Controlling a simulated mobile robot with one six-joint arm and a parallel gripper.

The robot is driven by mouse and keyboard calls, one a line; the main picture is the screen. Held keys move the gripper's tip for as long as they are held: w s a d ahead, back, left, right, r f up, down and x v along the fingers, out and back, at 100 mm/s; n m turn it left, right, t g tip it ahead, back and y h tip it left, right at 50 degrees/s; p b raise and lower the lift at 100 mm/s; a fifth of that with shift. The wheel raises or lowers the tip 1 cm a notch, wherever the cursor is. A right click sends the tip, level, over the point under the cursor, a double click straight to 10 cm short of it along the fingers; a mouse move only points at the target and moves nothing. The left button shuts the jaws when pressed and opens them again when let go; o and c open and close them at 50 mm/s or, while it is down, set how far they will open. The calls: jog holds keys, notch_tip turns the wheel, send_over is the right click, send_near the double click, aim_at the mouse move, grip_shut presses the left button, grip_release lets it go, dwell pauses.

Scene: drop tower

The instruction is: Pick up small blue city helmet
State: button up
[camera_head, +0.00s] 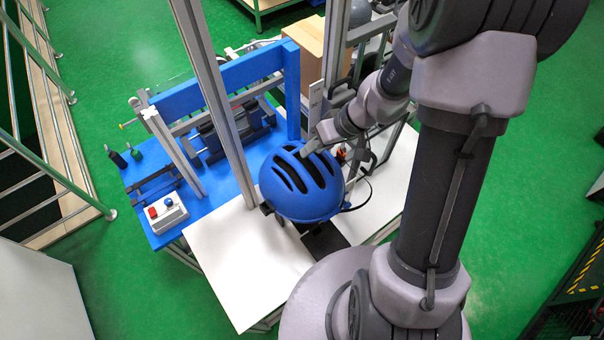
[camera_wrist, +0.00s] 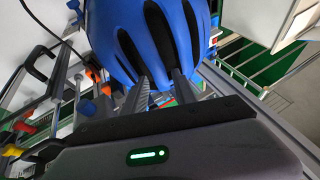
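The blue helmet (camera_head: 301,182) with long dark vents sits above the white tabletop, in front of the tower frame. My gripper (camera_head: 318,141) is at the upper right side of the helmet's shell. In the wrist view the helmet (camera_wrist: 150,40) fills the upper middle. The two ribbed fingers of my gripper (camera_wrist: 160,84) stand apart at the vents, with a blue rib of the shell between them. I cannot tell whether they press on the rib. The fingertips overlap the dark vents, and the helmet's underside support is mostly hidden.
A metal post (camera_head: 215,100) rises just left of the helmet. A blue crossbeam (camera_head: 215,80) and a cardboard box (camera_head: 305,45) stand behind. A control box with red and blue buttons (camera_head: 163,212) is at the left. The white tabletop (camera_head: 245,265) in front is bare.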

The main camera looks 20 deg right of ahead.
jog(key=shift+w+a+f, duration=0.15)
jog(key=shift+a+f, duration=0.05)
jog(key=shift+f, duration=0.25)
jog(key=shift+r, duration=0.1)
grip_shut()
dwell(1.0)
